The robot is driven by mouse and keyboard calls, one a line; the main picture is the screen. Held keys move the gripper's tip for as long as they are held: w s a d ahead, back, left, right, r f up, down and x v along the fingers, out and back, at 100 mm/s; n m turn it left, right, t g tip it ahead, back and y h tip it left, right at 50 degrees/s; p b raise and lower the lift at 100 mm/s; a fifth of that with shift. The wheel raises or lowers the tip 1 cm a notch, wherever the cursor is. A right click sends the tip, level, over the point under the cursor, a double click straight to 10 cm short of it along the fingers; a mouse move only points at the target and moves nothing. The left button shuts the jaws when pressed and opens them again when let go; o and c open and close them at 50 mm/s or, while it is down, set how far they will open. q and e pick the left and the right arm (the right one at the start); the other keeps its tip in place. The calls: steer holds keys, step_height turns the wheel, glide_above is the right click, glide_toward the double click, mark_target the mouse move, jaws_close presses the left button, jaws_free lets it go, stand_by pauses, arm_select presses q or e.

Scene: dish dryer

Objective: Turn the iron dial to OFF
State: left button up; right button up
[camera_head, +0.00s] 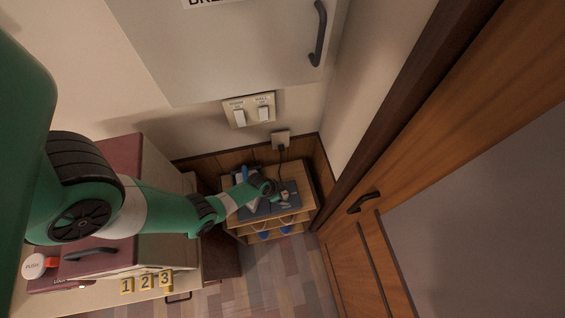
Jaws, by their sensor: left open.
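A small wooden shelf unit (309,199) stands low in the far corner with a dark blue-grey surface on top. My left arm reaches over it from the left, and my left gripper (279,192) is open just above the right part of its top. A small grey and white item (286,198) shows at the fingertips and may be part of the iron. A dark cord runs down to this spot from the wall outlet. The dial cannot be made out; it is too small or hidden by the gripper. My right gripper is out of view.
A wall outlet (281,141) and a switch plate (250,110) are above the shelf unit. A grey panel with a dark handle (318,34) is at the top. A wooden door (352,262) stands at right. A cabinet with yellow number tags (146,282) is at lower left.

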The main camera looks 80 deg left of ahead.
arm_select(q)
steer(key=shift+f, duration=0.1)
jaws_close()
stand_by(0.4)
